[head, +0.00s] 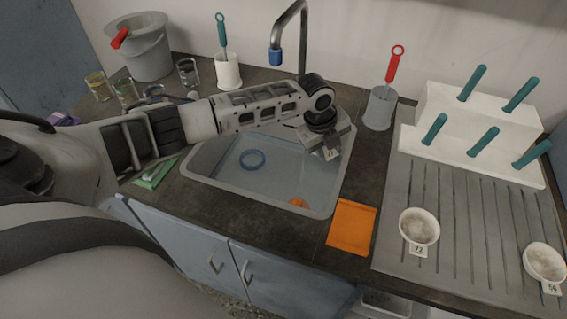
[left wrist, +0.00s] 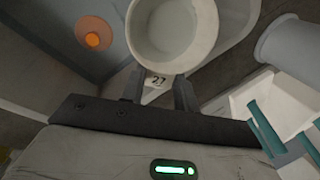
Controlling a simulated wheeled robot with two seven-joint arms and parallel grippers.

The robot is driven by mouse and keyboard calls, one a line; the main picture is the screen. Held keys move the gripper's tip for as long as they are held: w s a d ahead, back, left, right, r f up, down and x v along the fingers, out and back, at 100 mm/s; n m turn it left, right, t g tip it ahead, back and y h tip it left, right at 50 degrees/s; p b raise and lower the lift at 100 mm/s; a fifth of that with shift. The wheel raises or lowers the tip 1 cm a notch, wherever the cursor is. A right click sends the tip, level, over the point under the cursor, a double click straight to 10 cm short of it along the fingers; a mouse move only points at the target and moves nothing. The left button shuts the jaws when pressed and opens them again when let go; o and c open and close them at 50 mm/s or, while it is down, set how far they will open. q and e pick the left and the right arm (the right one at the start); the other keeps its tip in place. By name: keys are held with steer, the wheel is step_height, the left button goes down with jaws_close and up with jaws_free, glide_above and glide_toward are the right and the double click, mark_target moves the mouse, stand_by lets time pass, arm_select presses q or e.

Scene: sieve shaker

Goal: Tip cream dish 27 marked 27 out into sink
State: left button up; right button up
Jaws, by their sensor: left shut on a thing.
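Cream dish 27 (left wrist: 172,62) shows in the left wrist view with its tag marked 27 at the rim, between the fingers of my left gripper (left wrist: 158,92). My left gripper is shut on it at the tag side. In the head view my left gripper (head: 327,148) hangs over the right part of the sink (head: 318,209), and it hides most of the dish. A small tag (head: 332,155) shows beneath it. The dish's inside looks pale; I cannot tell whether it holds anything. My right gripper is in neither view.
The sink holds bluish water, a blue ring (head: 252,159) and an orange thing (head: 298,203). A tap (head: 290,30) stands behind. Two other tagged dishes (head: 419,227) (head: 545,262) rest on the drainer (head: 470,270). A grey holder (head: 379,110) and an orange cloth (head: 351,227) flank the sink's right.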

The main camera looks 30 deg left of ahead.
arm_select(q)
steer(key=shift+s+a+f, duration=0.1)
steer(key=shift+s+a, duration=0.05)
steer(key=shift+s, duration=0.15)
steer(key=shift+s+a+r+t+h+b, duration=0.25)
steer(key=shift+s+a+t+h, duration=0.25)
steer(key=shift+s+t, duration=0.35)
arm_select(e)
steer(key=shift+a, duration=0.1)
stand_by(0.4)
arm_select(q)
steer(key=shift+s+a+r+t+h+b, duration=0.1)
steer(key=shift+s+a+t+h+b, duration=0.3)
steer(key=shift+s+t+b, duration=0.2)
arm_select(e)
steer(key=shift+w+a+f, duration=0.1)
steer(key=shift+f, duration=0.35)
arm_select(q)
steer(key=shift+s+a+r+t+b, duration=0.1)
steer(key=shift+s+a+t+b, duration=0.15)
steer(key=shift+b, duration=0.15)
steer(key=shift+s+t+h+b, duration=0.15)
steer(key=shift+t+h+b, duration=0.15)
steer(key=shift+b, duration=0.35)
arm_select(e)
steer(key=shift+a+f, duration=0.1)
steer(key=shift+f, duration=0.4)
